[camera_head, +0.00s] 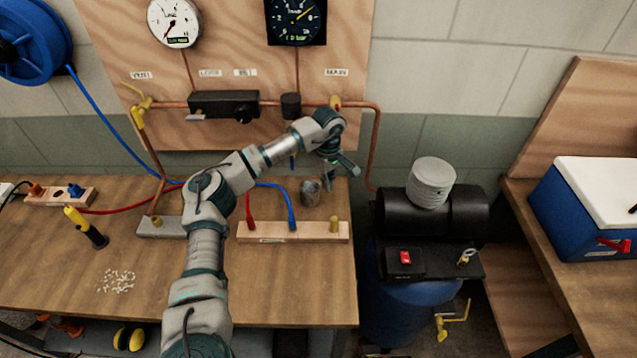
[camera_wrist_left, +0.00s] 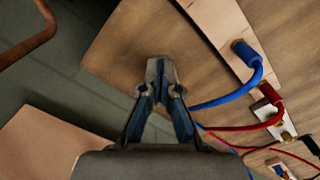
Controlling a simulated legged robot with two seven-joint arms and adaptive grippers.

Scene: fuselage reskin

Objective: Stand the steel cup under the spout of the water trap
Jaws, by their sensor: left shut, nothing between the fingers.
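The steel cup (camera_head: 311,192) is a small grey cup on the bench, behind the wooden strip with the hose plugs. The water trap appears to be the dark cylinder (camera_head: 291,105) on the copper pipe along the back board. My arm partly hides the space below it, so I cannot make out the spout clearly. My left gripper (camera_head: 340,173) is above and just right of the cup, apart from it, near the bench's right end. In the left wrist view the gripper (camera_wrist_left: 160,75) is shut and empty, and I cannot make out the cup there. My right gripper is out of view.
A wooden strip (camera_head: 262,232) with red and blue hose plugs stands in front of the cup. A compressor (camera_head: 395,205) stands right of the bench. The front right bench top is clear.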

